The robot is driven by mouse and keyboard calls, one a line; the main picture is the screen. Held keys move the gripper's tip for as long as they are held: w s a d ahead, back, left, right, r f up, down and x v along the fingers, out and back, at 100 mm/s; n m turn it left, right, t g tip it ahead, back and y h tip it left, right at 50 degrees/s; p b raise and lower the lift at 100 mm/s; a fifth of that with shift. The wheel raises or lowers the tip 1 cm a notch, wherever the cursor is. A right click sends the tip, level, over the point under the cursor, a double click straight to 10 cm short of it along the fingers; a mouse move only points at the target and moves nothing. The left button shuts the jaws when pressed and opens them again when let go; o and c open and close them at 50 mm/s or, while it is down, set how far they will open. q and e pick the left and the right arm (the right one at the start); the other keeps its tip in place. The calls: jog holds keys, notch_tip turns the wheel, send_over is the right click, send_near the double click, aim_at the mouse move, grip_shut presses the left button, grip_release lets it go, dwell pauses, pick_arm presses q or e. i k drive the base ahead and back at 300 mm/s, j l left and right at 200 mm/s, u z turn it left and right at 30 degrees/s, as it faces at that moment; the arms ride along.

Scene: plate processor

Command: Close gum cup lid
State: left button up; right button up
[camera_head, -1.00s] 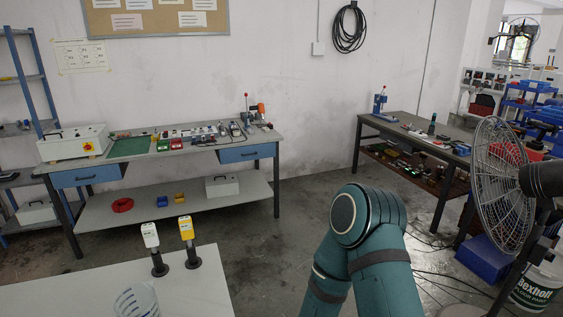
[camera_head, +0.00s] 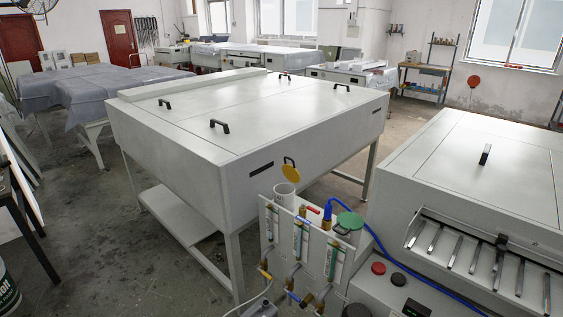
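A white cup (camera_head: 285,194) stands on the fittings panel between the two big machines. A yellow lid (camera_head: 291,171) with a dark handle stands tilted up at its back edge, so the cup is open. To the right, a green round lid (camera_head: 349,222) lies over another container, whose body is mostly hidden. I cannot tell from labels which cup is the gum cup. Neither of my grippers is in view.
A white panel (camera_head: 298,237) with flow tubes, valves and a blue hose (camera_head: 372,240) is below the cups. A large white machine (camera_head: 240,120) stands behind and another processor (camera_head: 480,175) at right. Open floor (camera_head: 100,230) lies at left.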

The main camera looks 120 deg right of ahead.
aim_at(290, 171)
jog(key=z, duration=4.05)
